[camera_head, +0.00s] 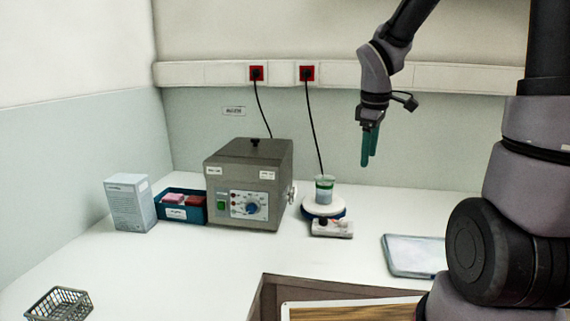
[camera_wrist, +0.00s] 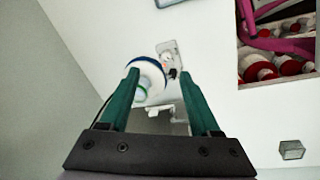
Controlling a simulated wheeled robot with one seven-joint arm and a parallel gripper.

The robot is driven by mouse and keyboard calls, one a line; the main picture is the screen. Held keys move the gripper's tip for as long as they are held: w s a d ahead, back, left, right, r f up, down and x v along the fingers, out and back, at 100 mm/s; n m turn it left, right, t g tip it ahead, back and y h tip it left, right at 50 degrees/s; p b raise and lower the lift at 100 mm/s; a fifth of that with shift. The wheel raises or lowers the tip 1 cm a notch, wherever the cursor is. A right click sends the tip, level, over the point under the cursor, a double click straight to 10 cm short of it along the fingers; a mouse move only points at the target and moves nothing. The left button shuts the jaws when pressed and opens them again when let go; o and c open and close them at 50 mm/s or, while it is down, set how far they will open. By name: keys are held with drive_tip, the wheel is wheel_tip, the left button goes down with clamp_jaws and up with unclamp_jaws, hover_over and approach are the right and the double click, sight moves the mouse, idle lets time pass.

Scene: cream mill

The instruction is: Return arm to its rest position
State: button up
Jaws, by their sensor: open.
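My gripper (camera_head: 369,148) hangs in the air, pointing down, to the right of and above a round blue-and-white stirrer plate (camera_head: 323,207). Its two green fingers are apart and nothing is between them in the head view. A beaker (camera_head: 324,188) with a green-edged rim stands on the plate. In the wrist view the open fingers (camera_wrist: 158,92) show, with the plate (camera_wrist: 150,68) and beaker (camera_wrist: 141,92) well below. The arm reaches in from the right and hides part of the right side in the head view.
A grey machine (camera_head: 247,172) with a dial stands left of the plate, with a blue tray (camera_head: 181,214) and a white box (camera_head: 130,203) beyond. A wire basket (camera_head: 59,304) is front left, a pale flat tray (camera_head: 414,255) right. An open drawer (camera_head: 262,297) is in front.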

drive_tip(key=s+d+r+m+t+y, duration=0.2)
drive_tip(key=s+r+m+t, duration=0.3)
drive_tip(key=s+r+m, duration=0.9)
drive_tip(key=shift+s+m+y, duration=0.3)
drive_tip(key=shift+s+m, duration=0.15)
drive_tip(key=shift+m, duration=0.15)
